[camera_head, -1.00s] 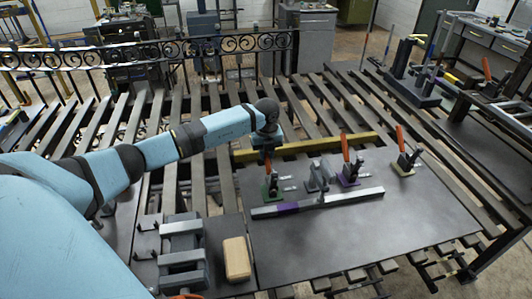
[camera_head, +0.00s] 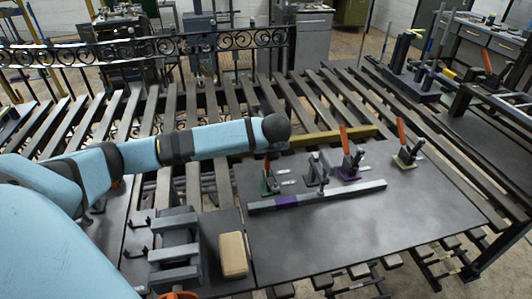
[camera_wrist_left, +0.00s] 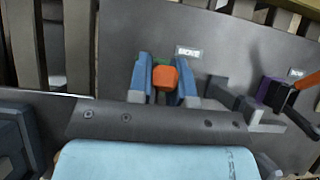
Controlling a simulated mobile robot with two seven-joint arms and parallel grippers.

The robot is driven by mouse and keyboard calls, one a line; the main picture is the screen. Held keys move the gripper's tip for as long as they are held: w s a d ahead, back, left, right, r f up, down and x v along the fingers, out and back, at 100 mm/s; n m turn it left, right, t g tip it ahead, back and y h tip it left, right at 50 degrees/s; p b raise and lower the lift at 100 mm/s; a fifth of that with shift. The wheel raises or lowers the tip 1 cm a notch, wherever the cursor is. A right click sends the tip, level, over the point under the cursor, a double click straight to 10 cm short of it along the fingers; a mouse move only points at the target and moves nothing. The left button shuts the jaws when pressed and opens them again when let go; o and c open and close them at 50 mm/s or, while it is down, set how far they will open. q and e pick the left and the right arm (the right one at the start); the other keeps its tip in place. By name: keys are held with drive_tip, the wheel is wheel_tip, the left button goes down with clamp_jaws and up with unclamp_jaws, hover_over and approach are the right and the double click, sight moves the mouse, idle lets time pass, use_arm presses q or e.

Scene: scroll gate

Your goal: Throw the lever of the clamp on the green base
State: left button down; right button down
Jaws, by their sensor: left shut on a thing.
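The clamp on the green base (camera_head: 268,186) stands at the left end of the row of clamps on the dark plate, partly behind my left arm in the head view. Its orange lever (camera_wrist_left: 165,77) shows end-on in the wrist view, with a bit of the green base (camera_wrist_left: 163,62) beyond it. My left gripper (camera_wrist_left: 164,88) has its two blue fingers on either side of the orange lever and is shut on it. In the head view my left wrist covers most of the gripper. My right gripper is not in view.
A clamp on a purple base (camera_head: 350,173) and one on a tan base (camera_head: 405,162) stand to the right, orange levers raised. A grey bar with a purple section (camera_head: 286,201) lies in front. A tan block (camera_head: 233,254) lies front left. The front plate is clear.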

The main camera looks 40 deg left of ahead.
use_arm(q)
drive_tip(key=shift+d, duration=0.1)
idle(0.4)
drive_tip(key=c, duration=1)
unclamp_jaws()
drive_tip(key=shift+c, duration=0.2)
drive_tip(key=v, duration=1.4)
drive_tip(key=shift+s+d+f+b, duration=0.15)
drive_tip(key=shift+s+f+b, duration=0.05)
drive_tip(key=shift+b, duration=0.25)
drive_tip(key=shift+c, duration=0.3)
